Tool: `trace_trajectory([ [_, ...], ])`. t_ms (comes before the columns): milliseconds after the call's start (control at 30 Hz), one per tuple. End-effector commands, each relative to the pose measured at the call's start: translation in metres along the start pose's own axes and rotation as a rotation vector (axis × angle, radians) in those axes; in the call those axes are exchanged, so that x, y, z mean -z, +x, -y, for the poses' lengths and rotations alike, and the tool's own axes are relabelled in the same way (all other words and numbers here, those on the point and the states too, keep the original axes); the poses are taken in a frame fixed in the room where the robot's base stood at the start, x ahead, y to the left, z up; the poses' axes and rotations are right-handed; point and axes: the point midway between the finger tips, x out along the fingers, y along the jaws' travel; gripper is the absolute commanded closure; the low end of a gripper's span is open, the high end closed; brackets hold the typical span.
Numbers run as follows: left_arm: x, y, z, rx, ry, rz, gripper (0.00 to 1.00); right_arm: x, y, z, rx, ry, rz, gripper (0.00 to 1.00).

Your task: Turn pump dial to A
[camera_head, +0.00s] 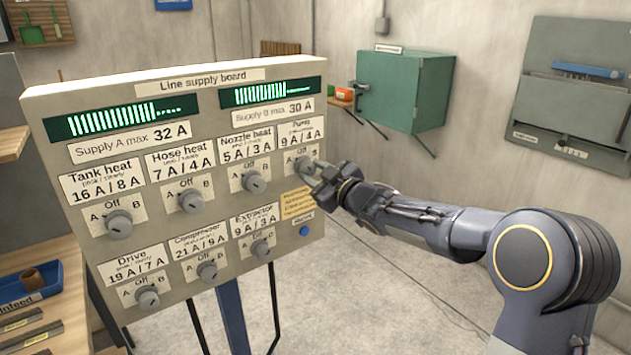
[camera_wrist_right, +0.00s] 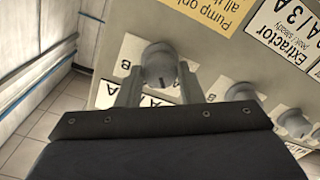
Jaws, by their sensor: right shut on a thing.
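The pump dial (camera_head: 303,166) is a grey knob at the top right of the line supply board (camera_head: 185,262), under the label "Pump 9 A / 4 A". My right gripper (camera_head: 318,172) reaches it from the right and covers part of it. In the right wrist view the dial (camera_wrist_right: 160,66) sits between the two fingers of the gripper (camera_wrist_right: 158,85), which is shut on it. A dark mark shows on the knob's face. The letter B is readable beside it; the finger and gripper body partly hide the other lettering. My left gripper is not in view.
Other dials, such as tank heat (camera_head: 119,224), nozzle heat (camera_head: 253,181) and extractor (camera_head: 261,248), sit close by on the board. A blue button (camera_head: 305,230) and a yellow note (camera_head: 297,203) are below the pump dial. A green cabinet (camera_head: 400,90) hangs behind. Floor to the right is clear.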

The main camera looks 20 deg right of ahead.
Motion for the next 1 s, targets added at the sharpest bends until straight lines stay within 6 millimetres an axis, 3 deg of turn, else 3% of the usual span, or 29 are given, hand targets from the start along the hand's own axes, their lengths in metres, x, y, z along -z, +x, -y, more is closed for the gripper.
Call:
trace_trajectory([
  [300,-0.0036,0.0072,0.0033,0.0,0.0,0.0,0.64,-0.0009,0.0,0.0007,0.001,-0.101,0.003,0.89],
  [767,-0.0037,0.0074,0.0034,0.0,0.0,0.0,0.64,-0.0004,0.0,0.0004,0.001,-0.112,0.004,0.89],
  [800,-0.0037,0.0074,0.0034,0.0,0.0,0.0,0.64,-0.0004,0.0,0.0004,0.001,-0.112,0.004,0.62],
  [933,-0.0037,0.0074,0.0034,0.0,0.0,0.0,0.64,-0.0003,0.0,0.0003,0.001,-0.112,0.003,0.45],
  [1000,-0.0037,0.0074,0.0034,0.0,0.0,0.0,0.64,-0.0003,0.0,0.0003,0.001,-0.112,0.003,0.44],
])
